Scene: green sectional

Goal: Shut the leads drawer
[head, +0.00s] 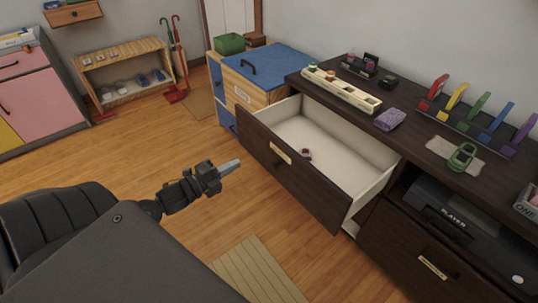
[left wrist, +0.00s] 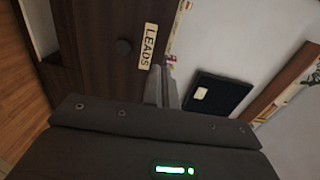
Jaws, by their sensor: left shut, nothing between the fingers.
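The leads drawer (head: 300,178) stands pulled out of the dark brown cabinet, with its cream interior showing. A small red and white item lies inside it. In the left wrist view the dark drawer front (left wrist: 85,25) bears a round knob (left wrist: 122,46) and a pale label (left wrist: 148,46) reading LEADS. My left gripper (head: 234,164) is shut and empty, in front of the drawer and left of its front face in the head view. Its fingers (left wrist: 166,75) show close to the label in the left wrist view; contact cannot be told. My right gripper is not in view.
The cabinet top (head: 405,140) holds a cream rack, a purple cloth, a colourful upright organiser and a green toy car. A blue-topped wooden chest (head: 265,65) stands beyond the drawer. A striped mat (head: 255,270) lies on the floor. Open wood floor surrounds the gripper.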

